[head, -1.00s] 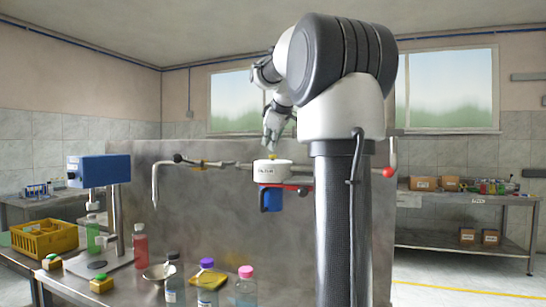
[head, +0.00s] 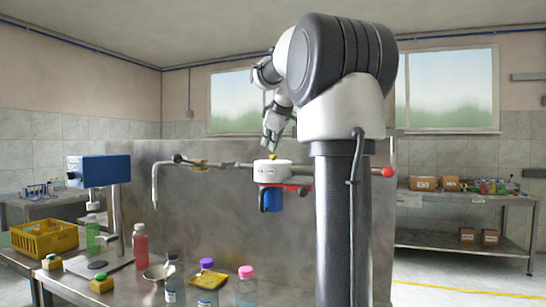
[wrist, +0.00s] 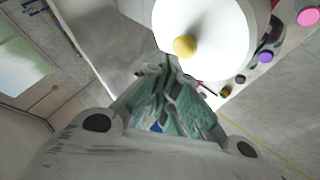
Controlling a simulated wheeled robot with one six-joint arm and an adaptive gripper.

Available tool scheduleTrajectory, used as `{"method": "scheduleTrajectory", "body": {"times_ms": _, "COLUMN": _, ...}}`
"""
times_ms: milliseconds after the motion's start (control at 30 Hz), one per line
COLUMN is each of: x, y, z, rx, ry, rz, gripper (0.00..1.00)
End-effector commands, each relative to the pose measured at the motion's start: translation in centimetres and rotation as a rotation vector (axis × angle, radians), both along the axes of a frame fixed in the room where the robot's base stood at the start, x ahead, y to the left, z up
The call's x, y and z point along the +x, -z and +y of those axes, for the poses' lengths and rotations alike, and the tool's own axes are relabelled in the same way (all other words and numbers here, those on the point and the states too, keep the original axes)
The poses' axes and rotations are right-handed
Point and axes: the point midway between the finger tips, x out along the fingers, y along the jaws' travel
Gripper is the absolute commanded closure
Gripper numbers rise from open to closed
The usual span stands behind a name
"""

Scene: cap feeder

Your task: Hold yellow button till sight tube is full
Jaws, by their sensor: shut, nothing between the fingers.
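A white round unit (head: 272,172) with a label on its side hangs on the pipe run in the middle of the head view, with a blue container (head: 271,199) under it. A small yellow button (head: 272,157) stands on its top. In the wrist view the yellow button (wrist: 185,46) sits on the white top (wrist: 225,35), just beyond my fingertips. My gripper (head: 269,147) is shut and empty, pointing down close above the button. I cannot tell whether it touches. I cannot make out a sight tube for certain.
A blue-headed stand (head: 99,171) rises there. A red-knobbed lever (head: 388,172) is right of my arm. A grey panel backs the unit.

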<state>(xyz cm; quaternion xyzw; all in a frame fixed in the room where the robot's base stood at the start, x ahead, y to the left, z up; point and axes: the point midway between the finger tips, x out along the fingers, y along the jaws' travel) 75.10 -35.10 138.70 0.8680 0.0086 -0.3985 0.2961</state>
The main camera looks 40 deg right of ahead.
Motion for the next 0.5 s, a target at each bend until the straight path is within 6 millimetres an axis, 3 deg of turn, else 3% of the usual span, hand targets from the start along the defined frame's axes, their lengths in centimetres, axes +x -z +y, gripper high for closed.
{"method": "scheduleTrajectory", "body": {"times_ms": 500, "x": -0.01, "y": 0.63, "z": 0.01, "rx": 0.0, "ry": 0.0, "rz": 0.0, "gripper": 1.0}}
